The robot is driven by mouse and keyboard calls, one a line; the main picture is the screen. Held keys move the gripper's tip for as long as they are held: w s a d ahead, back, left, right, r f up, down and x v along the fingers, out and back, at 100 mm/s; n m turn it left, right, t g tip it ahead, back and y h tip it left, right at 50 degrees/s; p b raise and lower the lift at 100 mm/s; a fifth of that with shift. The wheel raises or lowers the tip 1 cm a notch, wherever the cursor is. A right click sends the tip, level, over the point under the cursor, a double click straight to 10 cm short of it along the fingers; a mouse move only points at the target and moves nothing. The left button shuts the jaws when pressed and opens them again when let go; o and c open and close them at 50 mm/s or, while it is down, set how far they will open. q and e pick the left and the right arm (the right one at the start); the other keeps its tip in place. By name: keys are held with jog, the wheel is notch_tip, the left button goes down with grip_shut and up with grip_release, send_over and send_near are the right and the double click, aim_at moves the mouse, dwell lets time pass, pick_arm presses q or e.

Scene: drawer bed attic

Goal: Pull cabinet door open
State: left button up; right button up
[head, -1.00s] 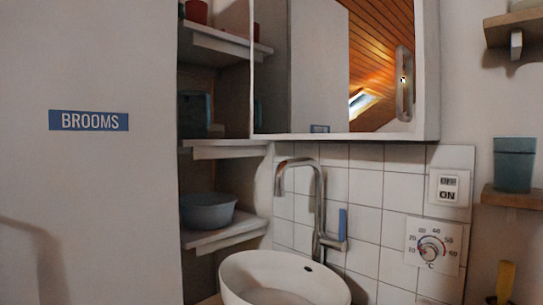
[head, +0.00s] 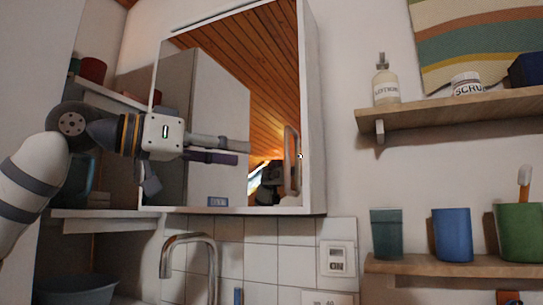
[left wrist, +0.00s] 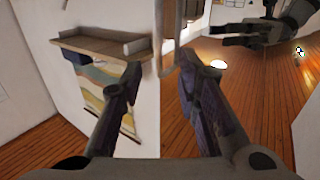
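The mirrored cabinet door (head: 215,110) appears closed on the white wall cabinet. Its upright handle (head: 291,160) is near the right edge of the mirror. My left gripper (head: 244,151) reaches in from the left in front of the mirror, its fingers pointing right toward the handle, with a gap between them and it. In the left wrist view my left gripper (left wrist: 160,76) has its fingers wide apart with nothing between the tips. The handle (left wrist: 164,42) shows beyond the tips, between them. My right gripper is in neither view.
Right of the cabinet, an upper shelf (head: 450,107) holds a soap bottle (head: 386,82) and jar; a lower shelf (head: 450,267) holds several cups. A faucet (head: 190,240) stands below. Open shelves (head: 105,221) are left. The mirror reflects my arm.

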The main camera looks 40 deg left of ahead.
aim_at(280, 155)
pick_arm(q)
jog(key=x, duration=0.3)
jog(key=p+x, duration=0.1)
jog(key=x, duration=0.2)
jog(key=p+x, duration=0.1)
jog(key=x, duration=0.3)
jog(key=shift+d+r, duration=0.1)
jog(key=shift+r, duration=0.25)
jog(key=shift+w+d+f, duration=0.1)
jog(key=shift+w+f, duration=0.05)
jog(key=shift+w, duration=0.15)
grip_shut()
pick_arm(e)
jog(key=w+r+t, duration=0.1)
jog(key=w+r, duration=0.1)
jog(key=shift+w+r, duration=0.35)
